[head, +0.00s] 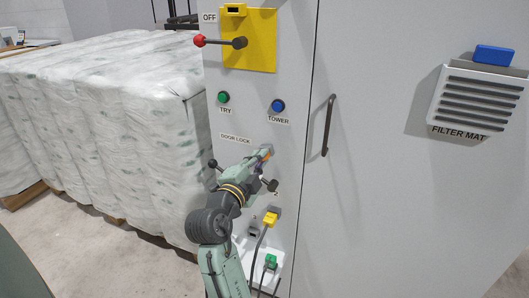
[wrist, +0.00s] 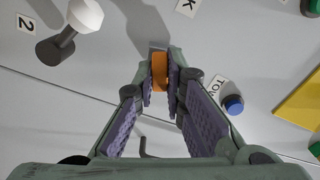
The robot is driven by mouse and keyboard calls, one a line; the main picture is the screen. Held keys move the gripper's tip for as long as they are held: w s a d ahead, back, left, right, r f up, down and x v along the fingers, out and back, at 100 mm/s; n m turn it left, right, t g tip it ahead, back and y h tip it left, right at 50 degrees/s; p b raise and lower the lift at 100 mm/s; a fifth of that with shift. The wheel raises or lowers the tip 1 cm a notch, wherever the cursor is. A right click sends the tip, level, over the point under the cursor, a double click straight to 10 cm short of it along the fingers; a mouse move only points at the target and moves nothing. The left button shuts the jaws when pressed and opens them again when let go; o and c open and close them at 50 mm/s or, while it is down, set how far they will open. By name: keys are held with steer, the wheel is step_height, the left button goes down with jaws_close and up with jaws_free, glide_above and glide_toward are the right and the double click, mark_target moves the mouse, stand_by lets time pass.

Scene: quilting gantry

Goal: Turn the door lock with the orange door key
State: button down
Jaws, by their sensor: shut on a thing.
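The orange door key (wrist: 160,72) sits between the fingertips of my gripper (wrist: 161,84) in the wrist view, and the jaws are closed on it. A small orange patch of it also shows at the gripper's end in the head view (head: 266,155). My gripper reaches the grey cabinet front, just right of and below the DOOR LOCK label (head: 236,138). The lock is hidden behind the fingers and key. I cannot tell whether the key is in it or only in front of it.
A dark knobbed lever (wrist: 65,30) stands out close to my gripper, by the label 2. A green button (head: 223,97) and a blue button (head: 278,106) sit above. A door handle (head: 328,126) is to the right. A yellow plug (head: 270,219) is below. Wrapped bales (head: 110,120) stand left.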

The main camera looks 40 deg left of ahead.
stand_by(0.3)
steer(key=shift+n+p, duration=0.85)
steer(key=shift+n, duration=1.15)
steer(key=shift+n+p, duration=1)
steer(key=shift+n, duration=0.8)
